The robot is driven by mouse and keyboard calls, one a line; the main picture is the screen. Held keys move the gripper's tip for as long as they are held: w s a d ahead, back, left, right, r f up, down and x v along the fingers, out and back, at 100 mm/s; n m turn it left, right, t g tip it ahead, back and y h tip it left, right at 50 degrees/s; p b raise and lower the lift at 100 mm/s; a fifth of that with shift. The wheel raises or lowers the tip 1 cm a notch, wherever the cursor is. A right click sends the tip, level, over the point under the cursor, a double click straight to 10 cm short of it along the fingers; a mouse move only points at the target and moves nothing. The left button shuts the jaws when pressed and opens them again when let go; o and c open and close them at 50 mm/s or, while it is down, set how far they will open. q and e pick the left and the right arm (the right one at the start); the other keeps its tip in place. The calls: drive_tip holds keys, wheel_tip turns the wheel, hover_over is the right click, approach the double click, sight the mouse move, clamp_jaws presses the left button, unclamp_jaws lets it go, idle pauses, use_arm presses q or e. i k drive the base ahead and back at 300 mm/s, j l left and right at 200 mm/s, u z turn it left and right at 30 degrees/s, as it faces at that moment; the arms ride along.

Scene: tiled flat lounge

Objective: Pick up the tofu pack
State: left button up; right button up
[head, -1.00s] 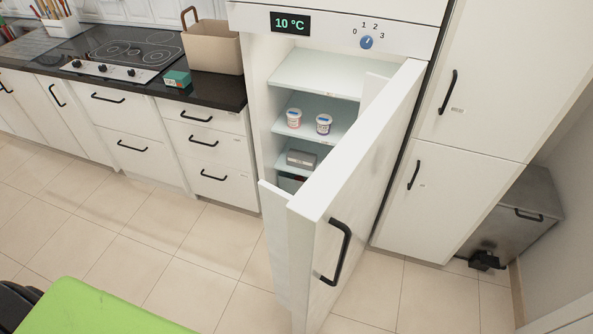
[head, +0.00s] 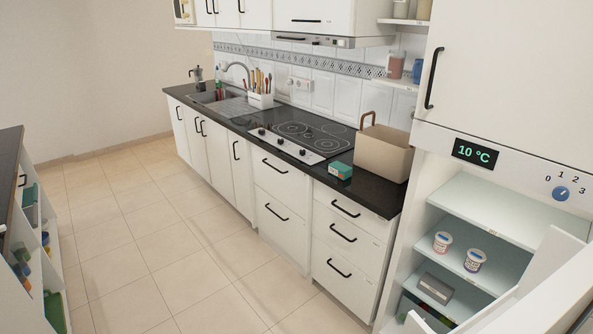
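No pack in view can be read clearly as tofu. A grey flat pack (head: 435,288) lies on a lower shelf of the open fridge (head: 490,208), below two small tubs. A small teal box (head: 340,170) with a pale label sits on the dark counter near the beige basket; its print is too small to read. Neither of my grippers shows in this view.
The open fridge door (head: 545,295) juts out at the lower right. Two tubs, one with a red label (head: 442,242) and one dark (head: 475,260), stand on a fridge shelf. The beige basket (head: 385,155) stands on the counter (head: 372,192). The tiled floor (head: 150,240) is clear.

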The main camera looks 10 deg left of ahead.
sight(342, 172)
drive_tip(key=i+j+z, duration=0.15)
drive_tip(key=z, duration=0.3)
drive_tip(key=i+j+z, duration=0.1)
drive_tip(key=z, duration=0.35)
drive_tip(key=i+j+z, duration=0.1)
drive_tip(key=j+z, duration=0.2)
drive_tip(key=z, duration=0.15)
